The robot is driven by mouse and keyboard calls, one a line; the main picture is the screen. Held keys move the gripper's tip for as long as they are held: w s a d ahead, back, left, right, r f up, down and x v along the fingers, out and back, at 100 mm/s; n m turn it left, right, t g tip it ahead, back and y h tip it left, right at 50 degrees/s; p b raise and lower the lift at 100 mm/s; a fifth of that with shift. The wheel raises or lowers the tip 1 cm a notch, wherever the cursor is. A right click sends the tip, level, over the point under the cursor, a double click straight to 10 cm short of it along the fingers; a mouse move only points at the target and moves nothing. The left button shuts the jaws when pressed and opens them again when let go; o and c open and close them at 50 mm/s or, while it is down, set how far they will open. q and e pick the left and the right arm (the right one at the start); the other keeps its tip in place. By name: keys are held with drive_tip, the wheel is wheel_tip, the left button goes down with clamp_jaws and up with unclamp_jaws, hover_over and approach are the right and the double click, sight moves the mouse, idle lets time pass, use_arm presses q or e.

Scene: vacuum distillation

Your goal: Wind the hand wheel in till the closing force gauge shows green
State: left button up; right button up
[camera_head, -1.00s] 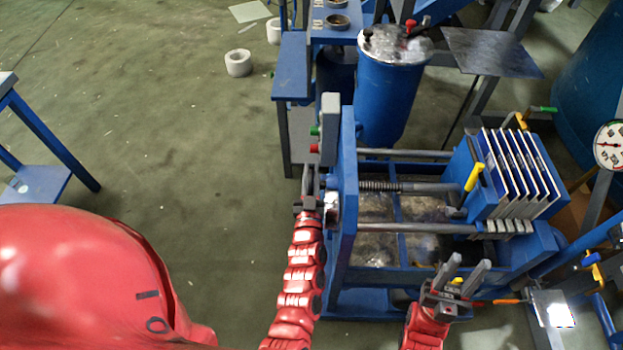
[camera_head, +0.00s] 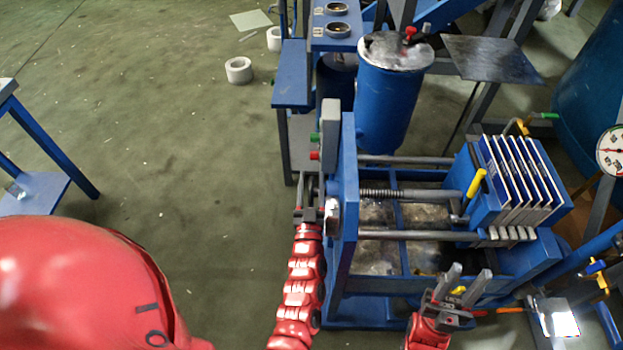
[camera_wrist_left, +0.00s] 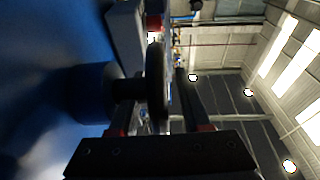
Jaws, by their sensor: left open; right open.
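The filter press has a blue end plate (camera_head: 348,210) and a threaded screw (camera_head: 382,194) running to a pack of white plates (camera_head: 515,172). My left gripper (camera_head: 311,188) is at the outer left side of the end plate, with its fingers pointing away from me. In the left wrist view the dark hand wheel (camera_wrist_left: 157,82) is edge-on between the open fingers; firm contact cannot be told. The wheel is mostly hidden in the head view. My right gripper (camera_head: 463,284) is open and empty near the press's front right. A dial gauge (camera_head: 612,152) is at the right edge; its needle reading is unclear.
A grey box with green and red buttons (camera_head: 330,135) stands just beyond the left gripper. A blue drum (camera_head: 388,105) stands behind the press. A small blue table (camera_head: 40,190) is at the left.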

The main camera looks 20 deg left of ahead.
use_arm(q)
drive_tip(key=p+v, duration=0.1)
drive_tip(key=v, duration=1.5)
drive_tip(key=shift+s+p, duration=0.35)
drive_tip(key=shift+p, duration=0.05)
drive_tip(key=shift+d, duration=0.15)
